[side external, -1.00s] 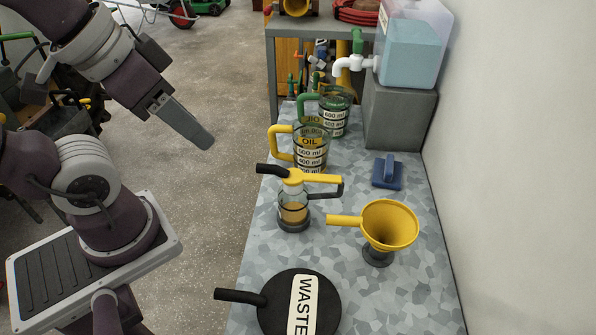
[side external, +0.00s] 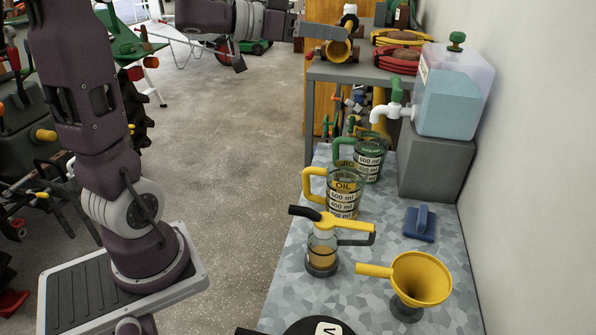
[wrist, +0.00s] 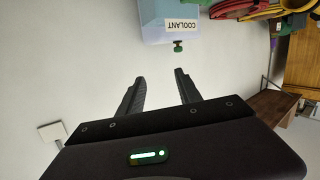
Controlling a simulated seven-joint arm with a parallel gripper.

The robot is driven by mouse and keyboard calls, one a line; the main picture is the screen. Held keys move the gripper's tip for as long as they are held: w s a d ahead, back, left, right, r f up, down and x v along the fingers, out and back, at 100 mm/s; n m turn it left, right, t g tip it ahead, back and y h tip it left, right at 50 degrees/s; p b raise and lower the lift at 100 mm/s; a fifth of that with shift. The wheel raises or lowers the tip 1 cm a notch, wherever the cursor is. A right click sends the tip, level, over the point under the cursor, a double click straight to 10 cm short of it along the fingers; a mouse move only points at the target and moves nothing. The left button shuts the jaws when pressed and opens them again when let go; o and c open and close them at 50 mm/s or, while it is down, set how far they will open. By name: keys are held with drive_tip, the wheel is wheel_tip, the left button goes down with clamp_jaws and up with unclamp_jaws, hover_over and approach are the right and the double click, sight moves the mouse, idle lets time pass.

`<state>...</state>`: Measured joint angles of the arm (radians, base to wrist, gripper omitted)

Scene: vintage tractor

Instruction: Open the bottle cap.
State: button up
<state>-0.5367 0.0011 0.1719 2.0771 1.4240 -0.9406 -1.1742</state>
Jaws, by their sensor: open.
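A clear coolant tank (side external: 455,95) holds pale blue liquid and stands on a grey block. A dark green knob-like cap (side external: 457,38) sits on its top. In the wrist view the scene is upside down, with the tank (wrist: 168,22) at the top and the cap (wrist: 178,46) pointing down from it. My gripper (wrist: 160,78) is open, with nothing between its two dark fingers. The cap lies beyond the fingertips, apart from them. In the side view my gripper (side external: 335,34) is high at the top, to the left of the tank.
Red and yellow coils (side external: 400,50) and a yellow horn (side external: 337,50) lie on a shelf behind. A green-handled tap (side external: 397,92) juts from the tank's left. Measuring jugs (side external: 345,190), a pump oiler (side external: 322,250) and a yellow funnel (side external: 420,278) stand on the bench. A wall bounds the right.

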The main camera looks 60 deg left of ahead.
drive_tip(key=s+d+f+g+h, duration=0.2)
drive_tip(key=s+f+g+h, duration=0.25)
drive_tip(key=s, duration=0.35)
drive_tip(key=s+d+f+g+h, duration=0.1)
drive_tip(key=s+f+g+h, duration=0.25)
drive_tip(key=s+h, duration=0.35)
drive_tip(key=y, duration=0.1)
approach(298, 208)
drive_tip(key=w+d+f, duration=0.1)
drive_tip(key=w+d, duration=0.1)
drive_tip(key=d, duration=0.1)
drive_tip(key=shift+g, duration=0.3)
drive_tip(key=x, duration=0.6)
drive_tip(key=shift+s+f, duration=0.1)
drive_tip(key=shift+f, duration=0.2)
drive_tip(key=shift+d+f, duration=0.1)
drive_tip(key=shift+d, duration=0.05)
clamp_jaws()
